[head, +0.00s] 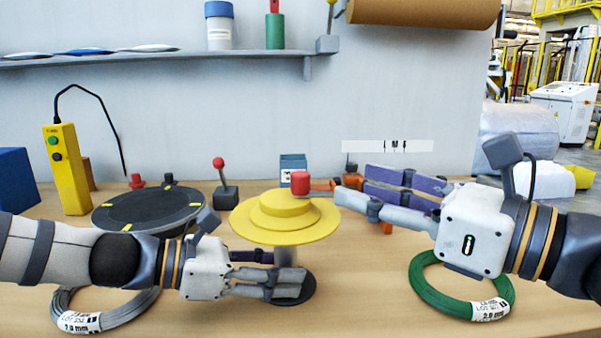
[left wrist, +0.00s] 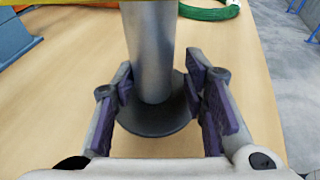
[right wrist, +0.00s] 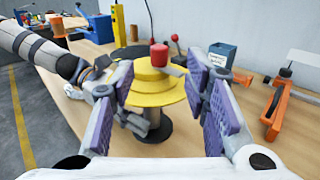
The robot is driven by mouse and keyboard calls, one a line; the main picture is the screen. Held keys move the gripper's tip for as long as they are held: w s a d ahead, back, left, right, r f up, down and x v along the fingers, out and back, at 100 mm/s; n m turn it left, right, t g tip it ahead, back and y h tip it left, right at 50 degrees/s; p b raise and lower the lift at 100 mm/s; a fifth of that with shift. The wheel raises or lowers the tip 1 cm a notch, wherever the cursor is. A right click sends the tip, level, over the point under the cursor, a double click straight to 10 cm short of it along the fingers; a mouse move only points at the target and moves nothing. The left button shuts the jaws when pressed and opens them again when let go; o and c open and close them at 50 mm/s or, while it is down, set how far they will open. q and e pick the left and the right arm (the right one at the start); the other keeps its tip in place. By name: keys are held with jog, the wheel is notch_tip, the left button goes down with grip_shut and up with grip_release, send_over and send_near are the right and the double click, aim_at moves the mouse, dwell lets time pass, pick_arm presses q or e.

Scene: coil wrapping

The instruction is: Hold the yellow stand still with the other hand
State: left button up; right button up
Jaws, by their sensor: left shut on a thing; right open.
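The yellow stand (head: 262,232) has a stepped yellow disc, a red knob (head: 300,182) on top, a grey post (left wrist: 148,50) and a dark round base (left wrist: 155,120). It stands upright on the table. My left gripper (head: 280,280) is low beside the base in the head view, and its purple pads are shut on the grey post in the left wrist view. My right gripper (head: 350,192) is open and empty, just right of the red knob and disc. The stand (right wrist: 155,88) shows between its fingers in the right wrist view.
A dark turntable (head: 150,208) and grey wire coil (head: 75,312) lie left. A green wire coil (head: 430,290) lies under my right arm. A small blue box (head: 292,168), black-based red lever (head: 226,196) and yellow button box (head: 68,170) stand behind. Table between stand and green coil is bare.

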aim_at(307, 177)
jog(key=x, duration=1.1)
jog(key=shift+s+f, duration=0.1)
jog(key=shift+f, duration=0.15)
grip_shut()
